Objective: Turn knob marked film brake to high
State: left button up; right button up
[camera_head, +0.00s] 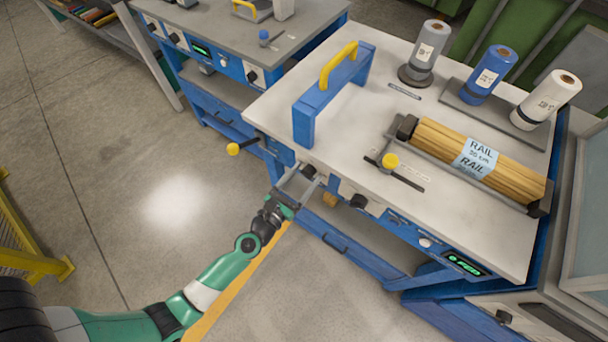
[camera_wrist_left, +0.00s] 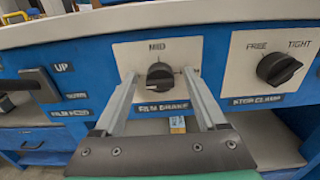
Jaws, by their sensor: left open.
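The film brake knob (camera_wrist_left: 159,78) is black and sits on a pale plate on the blue front panel, with "MID" printed above it and "FILM BRAKE" below. Its exact pointer direction is hard to read. The side markings are largely hidden behind my fingers. In the head view the knob (camera_head: 308,171) is on the front of the white-topped bench. My left gripper (camera_head: 309,175) is open in front of the panel, one finger at each side of the knob. I cannot tell whether the fingers touch it. My right gripper is out of view.
The stop clamp knob (camera_wrist_left: 278,68), marked FREE and TIGHT, is to the right. A dark lever (camera_wrist_left: 40,84) is to the left. The bench top holds wrapped rails (camera_head: 440,143) and several rolls.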

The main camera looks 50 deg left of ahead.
pick_arm(q)
grip_shut()
dwell(0.3)
